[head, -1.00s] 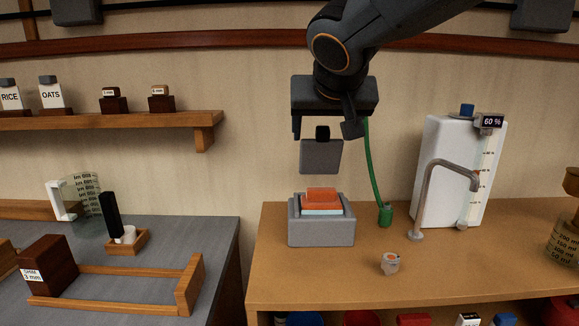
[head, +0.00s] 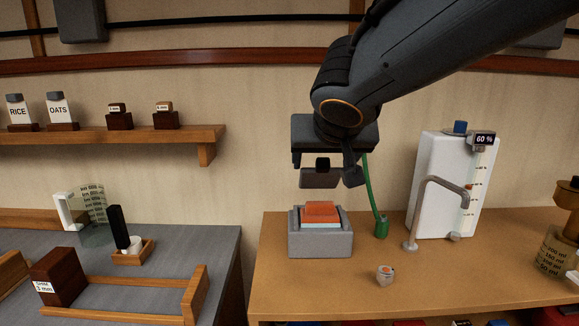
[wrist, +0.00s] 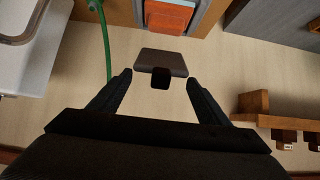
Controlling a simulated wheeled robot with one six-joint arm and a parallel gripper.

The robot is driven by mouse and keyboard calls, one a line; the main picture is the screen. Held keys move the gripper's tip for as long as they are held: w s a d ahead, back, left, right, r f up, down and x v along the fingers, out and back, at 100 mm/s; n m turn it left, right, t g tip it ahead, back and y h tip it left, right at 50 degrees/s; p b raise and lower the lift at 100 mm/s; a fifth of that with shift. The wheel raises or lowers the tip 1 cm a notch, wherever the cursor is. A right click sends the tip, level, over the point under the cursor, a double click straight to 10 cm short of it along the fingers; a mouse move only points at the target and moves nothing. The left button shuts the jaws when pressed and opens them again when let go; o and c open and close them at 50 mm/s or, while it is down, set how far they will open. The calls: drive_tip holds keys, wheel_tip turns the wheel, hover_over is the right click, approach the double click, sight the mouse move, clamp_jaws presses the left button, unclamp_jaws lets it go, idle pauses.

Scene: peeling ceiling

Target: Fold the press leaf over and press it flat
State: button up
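The press is a grey box (head: 320,243) on the wooden bench, with an orange-red slab (head: 321,212) over a light blue layer in its open top. The press leaf, a grey plate (head: 320,180) with a black knob (head: 322,163), stands above and behind the box, tilted. Its link to the box does not show. My gripper (head: 324,172) is above the leaf, pointing down. In the wrist view the knob (wrist: 160,80) lies between my spread fingertips (wrist: 160,77), with a gap on each side. The slab also shows in the wrist view (wrist: 168,17).
A green hose (head: 371,195) rises just right of the press. A small grey cup (head: 385,275), a tap (head: 430,190) and a white tank (head: 440,180) are further right. A shelf (head: 170,136) and a grey counter (head: 170,260) are left.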

drive_tip(key=shift+s+f, duration=0.1)
drive_tip(key=shift+s+f+p, duration=0.55)
drive_tip(key=shift+s+f, duration=0.45)
drive_tip(key=shift+f, duration=0.15)
drive_tip(key=o, duration=0.6)
drive_tip(key=shift+c, duration=0.2)
wheel_tip(320, 180, up, 8)
drive_tip(key=p, duration=0.5)
drive_tip(key=shift+p, duration=0.35)
